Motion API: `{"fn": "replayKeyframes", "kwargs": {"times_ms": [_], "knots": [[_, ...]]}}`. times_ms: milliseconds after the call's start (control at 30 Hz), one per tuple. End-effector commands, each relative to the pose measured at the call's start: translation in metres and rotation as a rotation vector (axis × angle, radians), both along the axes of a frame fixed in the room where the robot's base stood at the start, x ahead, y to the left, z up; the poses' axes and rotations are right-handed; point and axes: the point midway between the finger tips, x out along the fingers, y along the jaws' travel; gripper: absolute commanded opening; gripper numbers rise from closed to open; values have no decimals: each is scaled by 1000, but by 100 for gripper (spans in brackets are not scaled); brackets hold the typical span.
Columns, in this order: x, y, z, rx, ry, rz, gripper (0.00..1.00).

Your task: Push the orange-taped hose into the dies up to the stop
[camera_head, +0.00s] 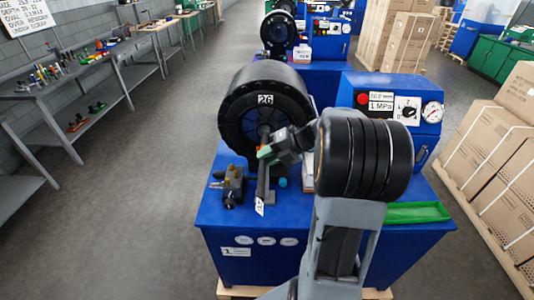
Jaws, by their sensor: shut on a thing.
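The crimper head (232,112) is a large black ring marked 26 on a blue machine (221,241). Its blue-lined opening faces me, and its dies are partly hidden in shadow. A dark hose (262,183) lies in line with the opening, with a white tag near its close end. My gripper (267,152) is just in front of the opening, shut on the hose, with a green patch at its fingertips.
A small black and brass fitting (232,187) stands left of the hose. A control panel with a gauge (432,112) is behind right. A green tray (415,213) lies at right. Cartons (497,150) stand beyond it. Workbenches (78,82) line the left wall, and the floor between is clear.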

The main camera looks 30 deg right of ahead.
Motion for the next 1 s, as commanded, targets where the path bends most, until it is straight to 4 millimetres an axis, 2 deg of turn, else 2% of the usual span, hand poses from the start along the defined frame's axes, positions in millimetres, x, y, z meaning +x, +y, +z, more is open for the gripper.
{"fn": "replayKeyframes", "kwargs": {"times_ms": [367, 700, 1000], "knots": [[12, -6, -36, 3, 1, 1, 0], [32, -17, -39, 1, -2, 1, 0], [38, -21, -40, 0, -2, 1, 0]]}}
